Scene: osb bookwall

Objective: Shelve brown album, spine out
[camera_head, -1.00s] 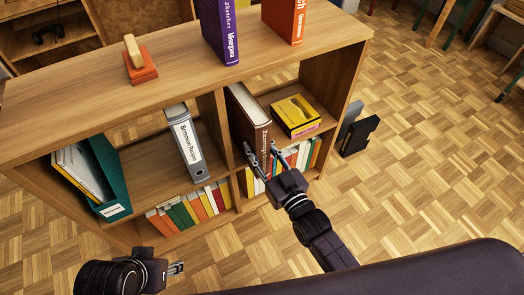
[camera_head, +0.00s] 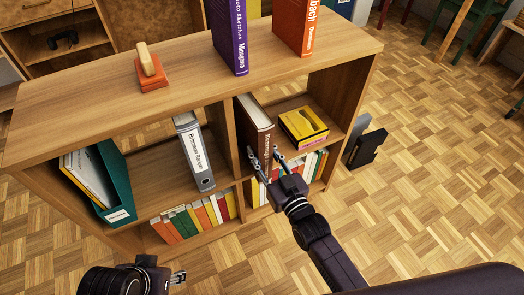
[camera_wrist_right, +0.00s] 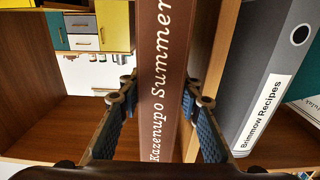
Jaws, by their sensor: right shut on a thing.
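The brown album (camera_head: 256,122) stands upright in the upper right compartment of the wooden bookcase (camera_head: 210,75), beside the middle divider, with its titled spine facing out toward me. My right gripper (camera_head: 266,160) is shut on the album near its spine, and its fingers hide part of the lower spine.
A yellow box (camera_head: 303,127) lies right of the album in the same compartment. A grey binder (camera_head: 192,150) and teal file (camera_head: 112,180) stand left of the divider. Several books (camera_head: 195,215) fill the lower row. Purple (camera_head: 229,35) and orange (camera_head: 297,25) books stand on top.

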